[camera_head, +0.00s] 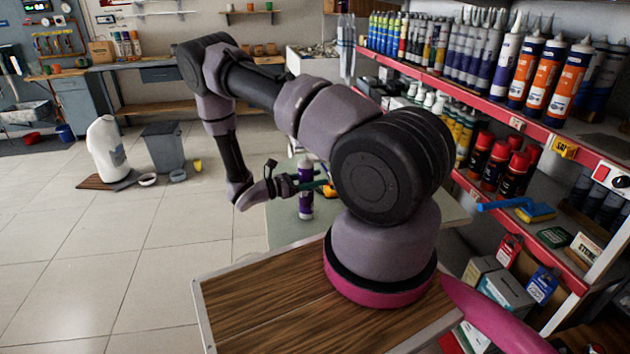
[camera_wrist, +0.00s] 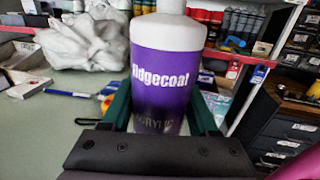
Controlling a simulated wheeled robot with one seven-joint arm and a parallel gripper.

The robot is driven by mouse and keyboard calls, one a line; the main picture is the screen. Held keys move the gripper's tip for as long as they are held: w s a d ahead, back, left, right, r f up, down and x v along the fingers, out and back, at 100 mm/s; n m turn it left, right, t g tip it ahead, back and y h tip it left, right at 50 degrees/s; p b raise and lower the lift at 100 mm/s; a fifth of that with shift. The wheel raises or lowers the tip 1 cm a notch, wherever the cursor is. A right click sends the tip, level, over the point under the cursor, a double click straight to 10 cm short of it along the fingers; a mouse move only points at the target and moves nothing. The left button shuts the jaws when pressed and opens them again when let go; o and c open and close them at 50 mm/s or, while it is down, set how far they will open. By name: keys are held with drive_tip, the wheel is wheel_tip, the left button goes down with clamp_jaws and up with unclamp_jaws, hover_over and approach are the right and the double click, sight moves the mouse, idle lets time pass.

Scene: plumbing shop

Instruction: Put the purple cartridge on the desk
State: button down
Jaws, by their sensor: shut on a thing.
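The purple cartridge (camera_head: 305,205) has a white cap and white lettering, and stands upright in my gripper (camera_head: 312,186). In the wrist view, the cartridge (camera_wrist: 160,75) fills the space between the two green fingers of my gripper (camera_wrist: 158,112), which are shut on its sides. Its lower end is hidden there by the gripper body. The desk (camera_head: 282,228) is a pale green top behind my base; its surface (camera_wrist: 50,112) also shows in the wrist view. The cartridge is over the desk in the head view; I cannot tell whether its bottom touches the top.
On the desk lie a crumpled white bag (camera_wrist: 85,42), a blue-and-white pen (camera_wrist: 68,93) and a yellow item (camera_wrist: 107,102). A red-edged shelf (camera_head: 480,95) full of cartridges and cans stands close on the right. Open tiled floor (camera_head: 120,260) lies on the left.

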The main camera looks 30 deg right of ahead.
drive_tip(key=shift+f, duration=0.2)
drive_tip(key=shift+c, duration=0.7)
unclamp_jaws()
drive_tip(key=shift+f, duration=0.1)
